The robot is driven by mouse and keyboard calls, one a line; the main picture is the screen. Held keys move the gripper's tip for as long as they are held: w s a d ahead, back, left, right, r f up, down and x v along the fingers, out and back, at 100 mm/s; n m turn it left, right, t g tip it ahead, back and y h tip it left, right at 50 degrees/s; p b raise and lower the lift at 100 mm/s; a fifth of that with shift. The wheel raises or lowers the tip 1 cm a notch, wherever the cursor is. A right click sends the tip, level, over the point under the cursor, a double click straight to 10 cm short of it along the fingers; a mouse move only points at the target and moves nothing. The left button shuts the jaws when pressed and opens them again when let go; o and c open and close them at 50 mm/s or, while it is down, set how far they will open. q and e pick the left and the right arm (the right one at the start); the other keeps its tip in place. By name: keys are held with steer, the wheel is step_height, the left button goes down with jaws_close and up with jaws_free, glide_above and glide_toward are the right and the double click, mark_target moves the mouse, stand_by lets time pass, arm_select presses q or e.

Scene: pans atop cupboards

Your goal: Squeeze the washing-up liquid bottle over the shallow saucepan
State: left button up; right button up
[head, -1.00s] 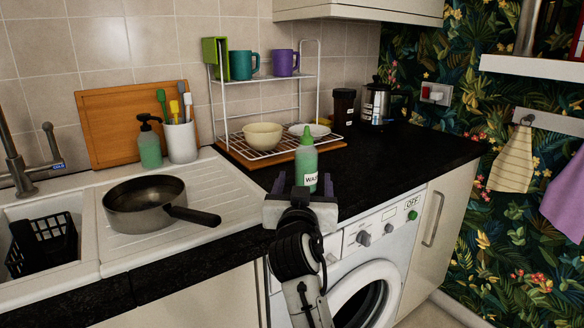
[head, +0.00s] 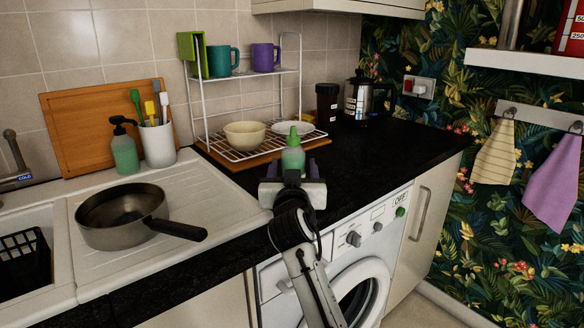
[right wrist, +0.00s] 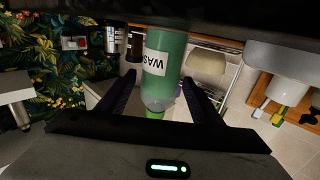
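The washing-up liquid bottle (head: 293,157), green with a pointed cap, stands upright on the black worktop. My right gripper (head: 291,170) is in front of it and hides its lower part. In the right wrist view, which is upside down, the bottle (right wrist: 167,75) with its white label is between the two open fingers (right wrist: 158,88). A gap shows between the left-hand finger and the bottle; contact on the other side is unclear. The shallow saucepan (head: 103,224), dark grey and empty, sits on the white draining board, its black handle pointing right. My left gripper is not in view.
A wire rack (head: 247,99) with mugs and a bowl stands behind the bottle. A green soap dispenser (head: 124,152) and a white utensil pot (head: 158,145) stand behind the saucepan. A kettle (head: 362,98) is at the back right. Worktop right of the bottle is clear.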

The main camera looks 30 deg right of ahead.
steer(key=c, duration=1)
step_height(320, 180, up, 10)
steer(key=shift+r+p, duration=0.1)
steer(key=shift+p, duration=0.55)
steer(key=o, duration=0.3)
jaws_close()
